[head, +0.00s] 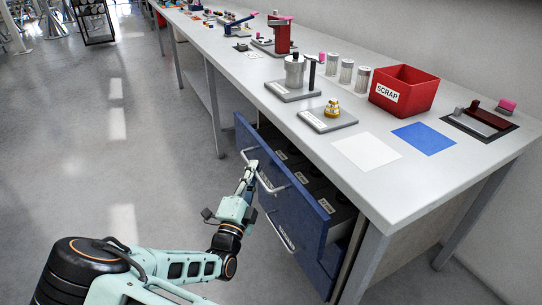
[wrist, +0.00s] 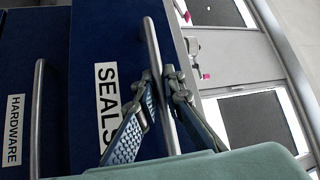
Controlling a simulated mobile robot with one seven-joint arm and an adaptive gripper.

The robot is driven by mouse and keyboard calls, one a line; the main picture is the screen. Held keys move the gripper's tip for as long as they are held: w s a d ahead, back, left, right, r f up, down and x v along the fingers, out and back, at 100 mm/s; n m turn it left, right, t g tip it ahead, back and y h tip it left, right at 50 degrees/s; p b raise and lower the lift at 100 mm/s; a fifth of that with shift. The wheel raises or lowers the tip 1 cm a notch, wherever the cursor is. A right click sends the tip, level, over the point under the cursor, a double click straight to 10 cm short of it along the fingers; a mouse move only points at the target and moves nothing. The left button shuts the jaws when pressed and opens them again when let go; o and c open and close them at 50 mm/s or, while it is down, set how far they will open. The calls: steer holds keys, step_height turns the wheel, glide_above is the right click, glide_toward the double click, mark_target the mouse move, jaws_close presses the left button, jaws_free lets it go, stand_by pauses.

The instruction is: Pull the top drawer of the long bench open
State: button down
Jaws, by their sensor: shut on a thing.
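The long bench (head: 385,190) has a light grey top and a blue drawer unit at its near end. Its top drawer (head: 312,212) stands pulled out, showing dark compartments with small labels inside. In the wrist view the drawer front (wrist: 90,35) is dark blue with a SEALS label. My gripper (head: 253,170) is at the left part of the drawer's bar handle (head: 274,188). In the wrist view the handle (wrist: 151,42) passes between the fingertips of my gripper (wrist: 158,78), which are closed on it.
A lower drawer with a HARDWARE label (wrist: 14,130) and its own handle (wrist: 38,100) is beside the top one. A red SCRAP bin (head: 405,90), a white sheet (head: 366,152) and a blue sheet (head: 424,138) are on the bench.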

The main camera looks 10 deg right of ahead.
steer(key=s+a+p, duration=0.1)
steer(key=s+a, duration=0.3)
steer(key=a, duration=0.8)
steer(key=s+a+p, duration=0.1)
steer(key=s+a, duration=0.3)
steer(key=a, duration=0.9)
steer(key=shift+s, duration=0.1)
steer(key=c, duration=2)
jaws_free()
steer(key=v, duration=1.2)
